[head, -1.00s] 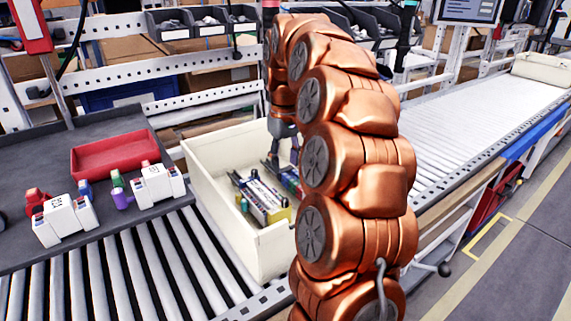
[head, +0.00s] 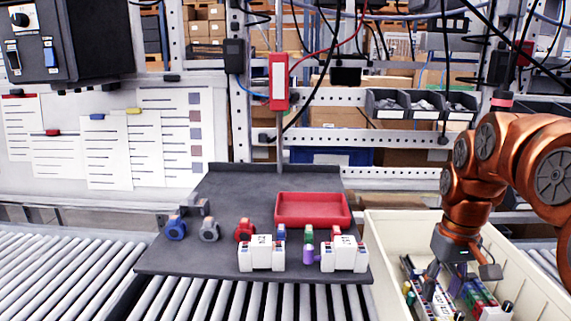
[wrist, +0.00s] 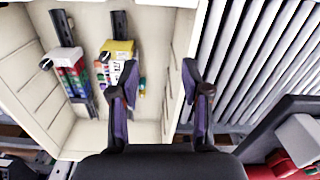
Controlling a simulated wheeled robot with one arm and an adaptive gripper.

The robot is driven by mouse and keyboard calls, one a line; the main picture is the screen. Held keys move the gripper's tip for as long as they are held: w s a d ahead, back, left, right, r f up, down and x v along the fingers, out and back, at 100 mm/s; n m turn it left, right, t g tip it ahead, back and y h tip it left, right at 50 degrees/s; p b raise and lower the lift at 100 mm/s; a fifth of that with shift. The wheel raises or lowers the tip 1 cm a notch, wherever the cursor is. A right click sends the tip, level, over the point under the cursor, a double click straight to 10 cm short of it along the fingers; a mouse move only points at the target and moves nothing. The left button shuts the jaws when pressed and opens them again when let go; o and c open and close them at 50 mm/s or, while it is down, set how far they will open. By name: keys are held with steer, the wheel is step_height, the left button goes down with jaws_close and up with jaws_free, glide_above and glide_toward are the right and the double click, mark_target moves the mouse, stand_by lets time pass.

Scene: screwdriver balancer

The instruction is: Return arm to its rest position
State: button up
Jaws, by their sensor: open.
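My arm comes in from the right edge of the head view. My gripper (head: 458,270) points down over the cream bin (head: 388,243). In the wrist view my gripper (wrist: 160,72) has its two dark fingers apart with nothing between them. That view looks into the bin (wrist: 28,100). A rail with red, green, blue and white modules (wrist: 72,78) lies in it. A second rail carries yellow and white modules (wrist: 118,55). The left finger overlaps part of the second rail's area; whether they touch cannot be told.
A dark work board (head: 240,190) lies left of the bin, with a red tray (head: 312,209), white modules (head: 262,254) and small coloured parts. A roller conveyor (head: 60,270) runs along the front. A red box on a post (head: 278,82) stands behind. Grey part bins (head: 420,105) are at the back.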

steer(key=s+a+f+p, duration=0.1)
steer(key=s+a, duration=0.3)
steer(key=s, duration=0.4)
steer(key=s+a+f+g+p, duration=0.1)
steer(key=s+a, duration=0.3)
steer(key=s, duration=0.4)
steer(key=s+a+f+p, duration=0.1)
steer(key=s+a+p, duration=0.2)
steer(key=s, duration=0.5)
steer(key=shift+a+f+m+p, duration=0.3)
steer(key=shift+a+f, duration=0.1)
steer(key=shift+a, duration=0.2)
